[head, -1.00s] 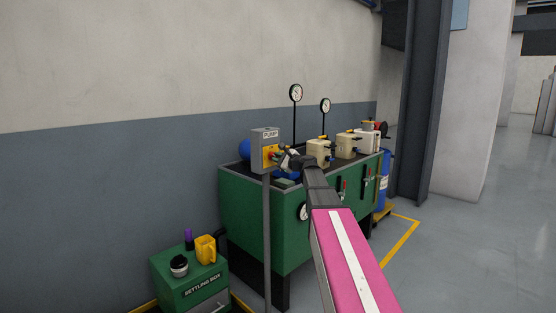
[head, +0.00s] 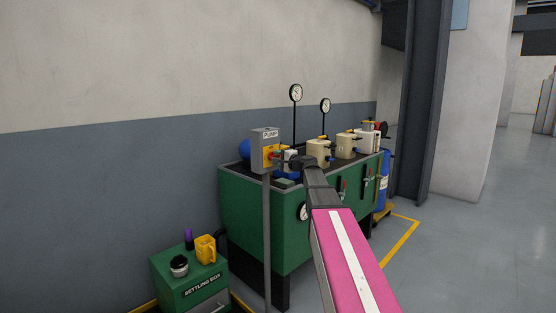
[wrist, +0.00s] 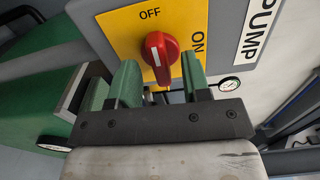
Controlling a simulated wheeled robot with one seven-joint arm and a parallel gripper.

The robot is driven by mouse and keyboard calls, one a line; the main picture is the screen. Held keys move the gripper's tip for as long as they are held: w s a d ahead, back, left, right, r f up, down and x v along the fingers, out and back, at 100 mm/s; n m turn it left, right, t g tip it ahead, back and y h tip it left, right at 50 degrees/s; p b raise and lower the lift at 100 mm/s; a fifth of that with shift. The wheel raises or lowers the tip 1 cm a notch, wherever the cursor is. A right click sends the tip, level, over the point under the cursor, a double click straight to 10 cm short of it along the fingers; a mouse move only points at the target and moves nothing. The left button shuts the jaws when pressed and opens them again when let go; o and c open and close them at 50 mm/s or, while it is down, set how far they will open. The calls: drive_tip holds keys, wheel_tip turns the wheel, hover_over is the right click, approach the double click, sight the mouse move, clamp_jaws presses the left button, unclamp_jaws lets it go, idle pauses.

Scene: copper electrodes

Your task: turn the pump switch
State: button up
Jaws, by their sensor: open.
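The pump switch is a red knob (wrist: 160,55) with a white mark, on a yellow plate (wrist: 125,27) lettered OFF and ON. The white mark points toward OFF. The plate is on a grey box (head: 264,137) labelled PUMP, on a post; the knob shows small in the head view (head: 274,155). My gripper (wrist: 160,68) is open, with one green finger on each side of the knob's lower part. I cannot tell whether either finger touches it. In the head view my gripper (head: 284,159) is at the box's right side, small and partly hidden by my wrist.
A green tank (head: 243,215) stands behind the post, with gauges (head: 296,92) and beige pumps (head: 318,152) on top. A green settling box (head: 190,285) with a yellow jug (head: 206,249) is at lower left. The floor at right (head: 470,255) is clear.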

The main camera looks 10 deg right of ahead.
drive_tip(key=v, duration=0.6)
idle(0.3)
drive_tip(key=v, duration=1)
drive_tip(key=s+a+f+n+g+h, duration=0.1)
drive_tip(key=s+a+f+n+g, duration=0.15)
drive_tip(key=f, duration=0.65)
drive_tip(key=s+a+f+n+g+h, duration=0.2)
drive_tip(key=s+a+f+g, duration=0.15)
drive_tip(key=f, duration=0.55)
drive_tip(key=s+a+f+n+g+h, duration=0.1)
drive_tip(key=s+a+f+n+g, duration=0.2)
drive_tip(key=f, duration=0.6)
drive_tip(key=s+f+n+g+h, duration=0.4)
drive_tip(key=s+f+g+h, duration=0.1)
drive_tip(key=s+f, duration=1)
drive_tip(key=shift+a+f+g+h, duration=0.2)
drive_tip(key=shift+a+g+h, duration=0.1)
drive_tip(key=shift+h, duration=0.5)
drive_tip(key=shift+s, duration=0.15)
